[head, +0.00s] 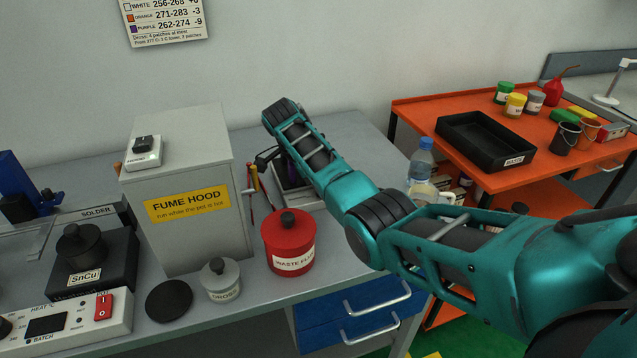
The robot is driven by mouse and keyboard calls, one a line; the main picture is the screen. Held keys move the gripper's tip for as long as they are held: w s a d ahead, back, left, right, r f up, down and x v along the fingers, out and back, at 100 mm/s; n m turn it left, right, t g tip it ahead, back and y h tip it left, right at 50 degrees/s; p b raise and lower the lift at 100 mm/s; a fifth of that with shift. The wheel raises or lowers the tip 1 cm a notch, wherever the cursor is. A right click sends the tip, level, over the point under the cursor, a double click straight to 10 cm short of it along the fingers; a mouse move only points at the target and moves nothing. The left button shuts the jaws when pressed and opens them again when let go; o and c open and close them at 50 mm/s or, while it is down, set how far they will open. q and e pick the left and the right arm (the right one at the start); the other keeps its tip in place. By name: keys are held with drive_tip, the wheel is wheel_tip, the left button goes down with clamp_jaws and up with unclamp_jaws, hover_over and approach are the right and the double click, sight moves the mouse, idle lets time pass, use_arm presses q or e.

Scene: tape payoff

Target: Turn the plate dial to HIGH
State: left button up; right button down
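No dial marked for a plate, and no HIGH mark, can be made out. A grey device (306,198) on the bench behind the red waste flux pot is mostly covered by my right arm. My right arm comes in from the right and bends over the bench. Its dark end, my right gripper (266,160), is small and partly hidden beside this device, left of the forearm. Whether its fingers are open or touch anything cannot be seen. A control panel (66,322) marked HEAT and BATCH at the lower left has a dark knob (4,327) cut by the picture edge. My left gripper is not in view.
The fume hood box (180,235) stands left of my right gripper, with a small knobbed device (143,152) on top. The waste flux pot (289,242), dross pot (220,280) and SnCu pot (82,247) stand along the bench. An orange cart (430,112) is at the right.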

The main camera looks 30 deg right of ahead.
drive_tip(key=c, duration=1)
unclamp_jaws()
drive_tip(key=shift+c, duration=0.2)
drive_tip(key=shift+o, duration=0.6)
drive_tip(key=shift+r, duration=0.1)
